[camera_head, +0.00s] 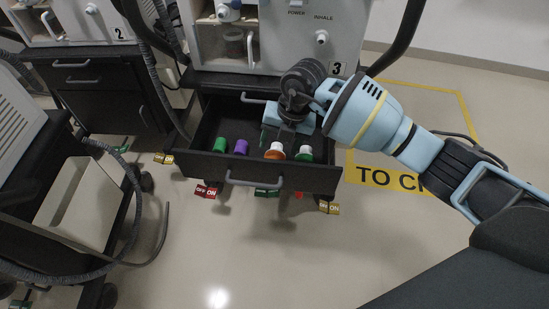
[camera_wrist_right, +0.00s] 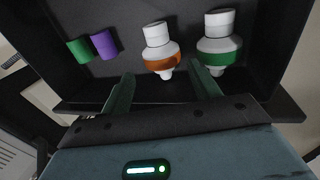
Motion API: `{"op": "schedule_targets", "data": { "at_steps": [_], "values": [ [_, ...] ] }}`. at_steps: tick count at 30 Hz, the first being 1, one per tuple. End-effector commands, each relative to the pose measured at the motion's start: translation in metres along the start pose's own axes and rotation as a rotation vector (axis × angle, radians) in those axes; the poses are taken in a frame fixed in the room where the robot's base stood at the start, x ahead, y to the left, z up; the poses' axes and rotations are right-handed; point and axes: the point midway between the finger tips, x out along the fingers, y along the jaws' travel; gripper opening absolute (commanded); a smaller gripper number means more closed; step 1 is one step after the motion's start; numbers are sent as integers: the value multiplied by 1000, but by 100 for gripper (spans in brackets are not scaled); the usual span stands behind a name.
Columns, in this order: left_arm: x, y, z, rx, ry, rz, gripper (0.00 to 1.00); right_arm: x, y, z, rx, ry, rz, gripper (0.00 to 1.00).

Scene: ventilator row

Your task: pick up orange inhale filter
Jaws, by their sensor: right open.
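The orange inhale filter (camera_head: 275,151) is white with an orange band and lies in the open black drawer (camera_head: 262,179) under ventilator 3. In the right wrist view the orange filter (camera_wrist_right: 161,52) lies ahead of the fingers, its narrow end toward the gap between them. My right gripper (camera_wrist_right: 165,88) is open and empty, its fingers apart on either side of that line. In the head view my right gripper (camera_head: 283,135) is over the drawer, just above the filter. My left gripper is not in view.
A white filter with a green band (camera_wrist_right: 220,45) lies close to the right of the orange one. A purple cylinder (camera_wrist_right: 104,45) and a green cylinder (camera_wrist_right: 79,50) lie to the left. The drawer walls surround them. Ventilator 3 (camera_head: 290,40) stands above.

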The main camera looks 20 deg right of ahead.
Motion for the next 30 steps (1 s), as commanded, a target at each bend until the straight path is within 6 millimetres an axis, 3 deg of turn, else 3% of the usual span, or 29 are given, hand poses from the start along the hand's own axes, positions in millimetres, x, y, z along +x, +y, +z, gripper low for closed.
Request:
{"op": "schedule_targets", "data": {
  "at_steps": [12, 20, 30],
  "values": [
    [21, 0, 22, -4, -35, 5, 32, 50, -4, 1, 0, 3, -1, 62],
    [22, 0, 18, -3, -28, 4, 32, 51, -3, 2, -1, 0, 1, 62],
    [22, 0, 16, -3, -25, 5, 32, 51, -3, 2, -1, 0, 0, 18]
  ]
}}
